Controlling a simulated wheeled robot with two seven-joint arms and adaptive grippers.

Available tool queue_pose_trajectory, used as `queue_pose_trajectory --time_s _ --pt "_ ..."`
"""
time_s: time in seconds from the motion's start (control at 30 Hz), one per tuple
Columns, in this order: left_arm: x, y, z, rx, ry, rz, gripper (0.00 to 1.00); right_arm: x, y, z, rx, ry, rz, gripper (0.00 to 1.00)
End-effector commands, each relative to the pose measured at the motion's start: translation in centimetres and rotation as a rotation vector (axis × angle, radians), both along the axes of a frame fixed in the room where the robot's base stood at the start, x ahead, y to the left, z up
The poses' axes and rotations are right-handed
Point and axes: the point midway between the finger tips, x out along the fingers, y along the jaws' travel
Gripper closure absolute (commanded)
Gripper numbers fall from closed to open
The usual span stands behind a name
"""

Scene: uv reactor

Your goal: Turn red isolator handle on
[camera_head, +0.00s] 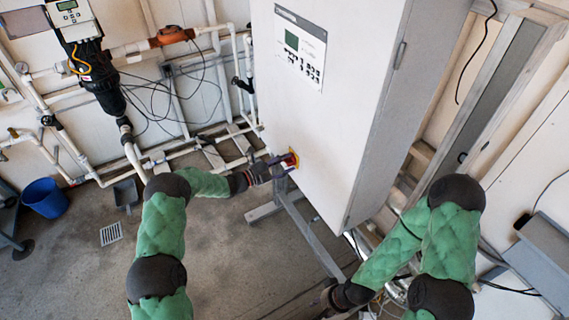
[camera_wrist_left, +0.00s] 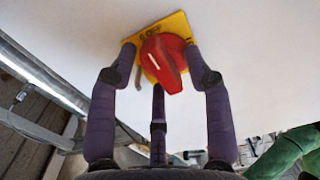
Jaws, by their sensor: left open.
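The red isolator handle (camera_wrist_left: 164,62) sits on a yellow plate (camera_wrist_left: 129,56) on the white cabinet's face in the left wrist view. Lettering that looks like "0 OFF" shows at the plate's upper part. In the head view the handle (camera_head: 291,160) is small, low on the cabinet front. My left gripper (camera_wrist_left: 160,78) is open, with purple fingers on both sides of the handle and one below it. Whether the fingers touch the handle I cannot tell. My right gripper (camera_head: 328,298) is low at the bottom of the head view, and its fingers are hardly visible.
The white cabinet (camera_head: 330,120) stands on a grey metal frame (camera_head: 310,235). White pipes and black cables run along the wall at left. A blue bucket (camera_head: 45,198) stands on the floor. Open concrete floor lies left of the frame.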

Motion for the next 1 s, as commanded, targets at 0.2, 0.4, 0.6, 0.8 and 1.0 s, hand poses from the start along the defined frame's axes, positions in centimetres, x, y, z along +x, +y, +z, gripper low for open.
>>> queue_pose_trajectory --time_s 0.2,0.4,0.6,0.8,1.0 --pt "0.0 0.0 0.0 0.0 0.0 0.0 0.5 0.0 0.0 0.0 0.0 0.0 0.0 0.63" --pt "0.0 0.0 0.0 0.0 0.0 -0.001 1.0 0.0 0.0 0.0 0.0 0.0 0.0 0.63" --pt "0.0 0.0 -0.1 0.006 -0.009 -0.001 1.0 0.0 0.0 -0.1 0.0 0.0 0.0 0.63" --pt "0.0 0.0 -0.3 0.082 -0.123 -0.001 1.0 0.0 0.0 -1.3 0.0 0.0 0.0 0.63" --pt "0.1 0.0 -0.2 0.137 -0.202 -0.002 1.0 0.0 0.0 -1.8 0.0 0.0 0.0 0.63"
